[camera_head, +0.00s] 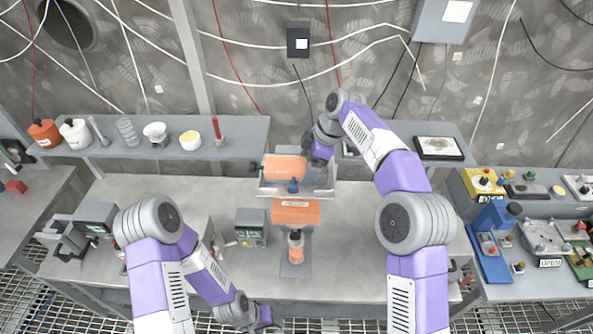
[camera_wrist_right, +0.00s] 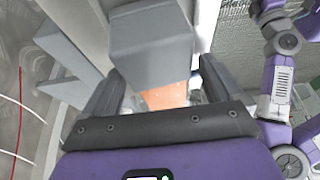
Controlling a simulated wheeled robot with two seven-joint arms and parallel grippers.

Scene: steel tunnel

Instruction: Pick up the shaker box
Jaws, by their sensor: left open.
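What looks like the shaker box (camera_head: 268,190), a grey open-topped box with orange parts, stands at the back middle of the bench. My right gripper (camera_head: 322,158) is at its right rear side, with the fingertips partly hidden. In the right wrist view, my right gripper's fingers (camera_wrist_right: 160,85) are spread apart with a grey block (camera_wrist_right: 150,50) between them. An orange surface (camera_wrist_right: 170,98) shows below it. I cannot tell whether the fingers press on the block. My left gripper (camera_head: 266,320) is low at the front edge of the bench, away from the box, open and small in view.
A raised shelf (camera_head: 230,145) with bowls and jars is at the back left. Bench space right of the bottle is clear.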

